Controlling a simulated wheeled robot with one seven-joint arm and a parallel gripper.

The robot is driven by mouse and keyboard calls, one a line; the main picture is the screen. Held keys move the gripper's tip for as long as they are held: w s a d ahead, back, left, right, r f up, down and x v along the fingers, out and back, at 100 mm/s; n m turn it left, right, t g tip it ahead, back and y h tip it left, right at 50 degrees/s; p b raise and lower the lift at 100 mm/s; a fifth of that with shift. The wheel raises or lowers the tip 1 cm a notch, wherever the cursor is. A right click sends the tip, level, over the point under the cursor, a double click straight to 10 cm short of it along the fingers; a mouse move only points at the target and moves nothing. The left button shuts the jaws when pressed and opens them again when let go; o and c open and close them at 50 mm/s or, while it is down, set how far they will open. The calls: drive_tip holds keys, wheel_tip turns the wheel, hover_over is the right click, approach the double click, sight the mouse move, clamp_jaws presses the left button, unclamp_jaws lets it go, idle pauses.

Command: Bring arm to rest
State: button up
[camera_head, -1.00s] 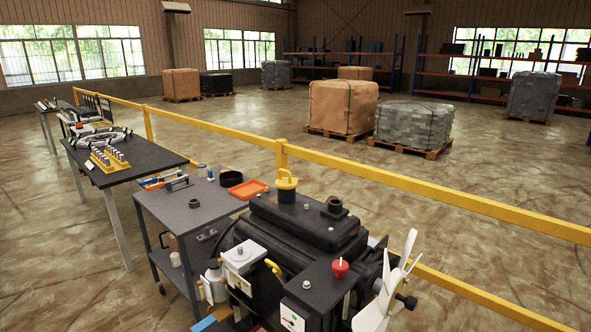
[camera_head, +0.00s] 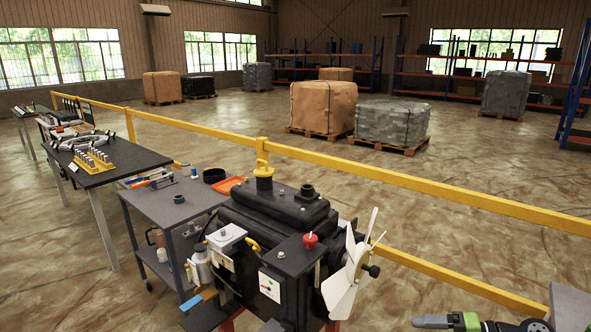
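Part of my arm shows at the bottom right corner, with black, green and grey parts, cut off by the picture's edges. My gripper (camera_head: 432,321) seems to be the grey tip at its left end, low in the picture. Its fingers are too cropped and small to tell whether they are open or shut, and no held thing shows. The arm end is to the right of the black engine (camera_head: 283,207) with its white fan (camera_head: 349,272), apart from it in the picture.
A yellow rail (camera_head: 420,186) runs behind the engine. A grey cart (camera_head: 165,205) with tools and an orange tray (camera_head: 229,185) stands left of it, then a dark table (camera_head: 130,160). Wrapped pallets (camera_head: 323,106) and racks stand far back. Open floor lies between.

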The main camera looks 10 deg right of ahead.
drive_tip(key=a+r+n+g+h, duration=0.2)
drive_tip(key=a+n+g+h, duration=0.15)
drive_tip(key=a, duration=0.65)
drive_tip(key=a+r+n+g+h, duration=0.2)
drive_tip(key=a+r+g+h, duration=0.15)
drive_tip(key=a, duration=0.55)
drive_tip(key=s+a+r+n+t+h, duration=0.1)
drive_tip(key=s+a+r+t+h, duration=0.1)
drive_tip(key=s, duration=0.6)
drive_tip(key=s+a+r+n+t+h, duration=0.2)
drive_tip(key=s+r, duration=0.3)
drive_tip(key=s, duration=0.3)
drive_tip(key=shift+a+h, duration=0.6)
